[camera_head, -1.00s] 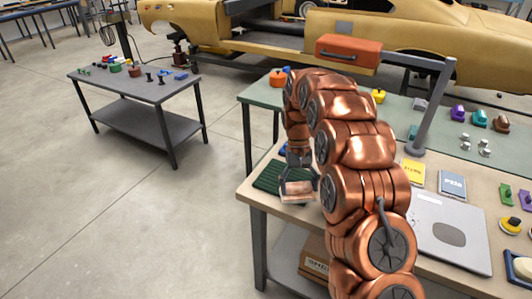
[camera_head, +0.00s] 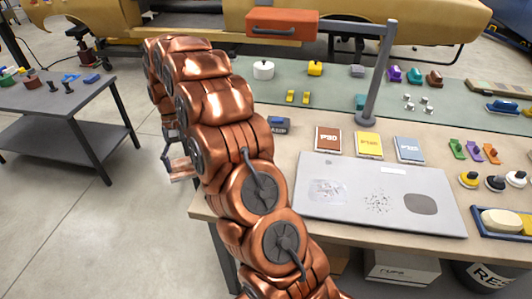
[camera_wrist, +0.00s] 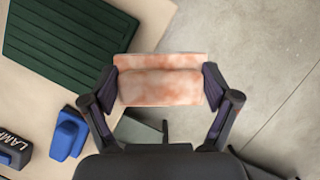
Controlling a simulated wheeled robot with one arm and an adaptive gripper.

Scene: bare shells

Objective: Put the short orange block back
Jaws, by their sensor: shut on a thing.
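A short, marbled pale orange and white block (camera_wrist: 160,92) is between the two dark fingers of my gripper (camera_wrist: 162,84) in the wrist view. My gripper is shut on it, with one finger at each end. The block also shows in the head view (camera_head: 181,170), left of my copper arm and apart from the table. In the wrist view it lies over the table's edge, with grey floor to its right. A ribbed dark green mat (camera_wrist: 65,40) lies on the table at upper left there. No empty place for the block can be made out.
A blue piece (camera_wrist: 69,133) stands near the mat. The table (camera_head: 290,165) carries a laptop-like grey panel (camera_head: 375,195), several cards and small coloured parts. A post (camera_head: 377,80) bears an orange box (camera_head: 282,23). A grey side table (camera_head: 70,115) stands left, with open floor between.

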